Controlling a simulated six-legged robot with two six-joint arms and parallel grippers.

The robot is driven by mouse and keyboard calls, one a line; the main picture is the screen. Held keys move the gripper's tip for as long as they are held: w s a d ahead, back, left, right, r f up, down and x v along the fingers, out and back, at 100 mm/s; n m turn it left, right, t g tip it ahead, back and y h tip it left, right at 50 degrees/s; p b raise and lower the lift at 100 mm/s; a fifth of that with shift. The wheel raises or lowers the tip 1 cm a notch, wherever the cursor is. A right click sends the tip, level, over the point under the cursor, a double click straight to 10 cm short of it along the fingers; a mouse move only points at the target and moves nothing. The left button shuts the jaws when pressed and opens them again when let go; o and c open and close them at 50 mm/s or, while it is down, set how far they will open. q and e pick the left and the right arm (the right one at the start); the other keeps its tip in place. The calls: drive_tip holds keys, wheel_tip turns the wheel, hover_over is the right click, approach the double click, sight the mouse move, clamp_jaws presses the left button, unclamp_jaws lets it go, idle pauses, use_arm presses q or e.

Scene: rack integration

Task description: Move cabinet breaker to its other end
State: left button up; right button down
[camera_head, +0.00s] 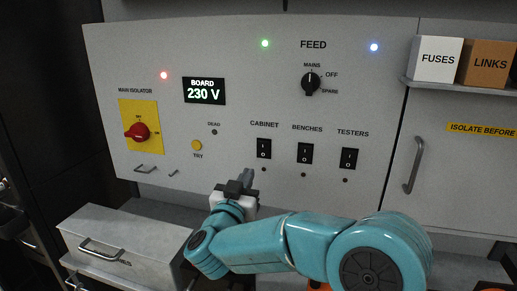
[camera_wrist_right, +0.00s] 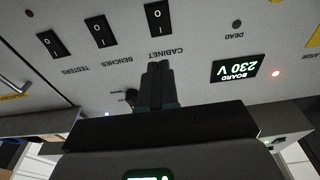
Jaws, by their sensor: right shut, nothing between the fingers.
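The cabinet breaker (camera_head: 264,148) is a black rocker under the CABINET label on the grey panel, marked I at the top and O at the bottom. I cannot tell which end is pressed in. My right gripper (camera_head: 249,174) is shut and empty, just below and a little left of the breaker in the head view. In the right wrist view, which is upside down, the breaker (camera_wrist_right: 159,16) shows at the top edge, beyond the closed fingertips (camera_wrist_right: 158,68). Contact with the panel cannot be told. My left gripper is not in view.
The benches breaker (camera_head: 305,153) and testers breaker (camera_head: 349,158) sit to the right. A red main isolator (camera_head: 137,132) on a yellow plate and a lit display (camera_head: 204,92) are to the left. A grey drawer box (camera_head: 135,240) juts out at the lower left.

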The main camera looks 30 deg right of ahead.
sight(264, 144)
drive_tip(key=p+x, duration=0.4)
drive_tip(key=x, duration=0.9)
drive_tip(key=shift+w+f+p, duration=0.1)
drive_tip(key=shift+f+p, duration=0.1)
drive_tip(key=shift+p, duration=0.15)
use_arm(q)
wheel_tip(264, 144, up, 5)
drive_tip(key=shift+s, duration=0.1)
use_arm(e)
drive_tip(key=shift+a, duration=0.1)
drive_tip(key=shift+r, duration=0.1)
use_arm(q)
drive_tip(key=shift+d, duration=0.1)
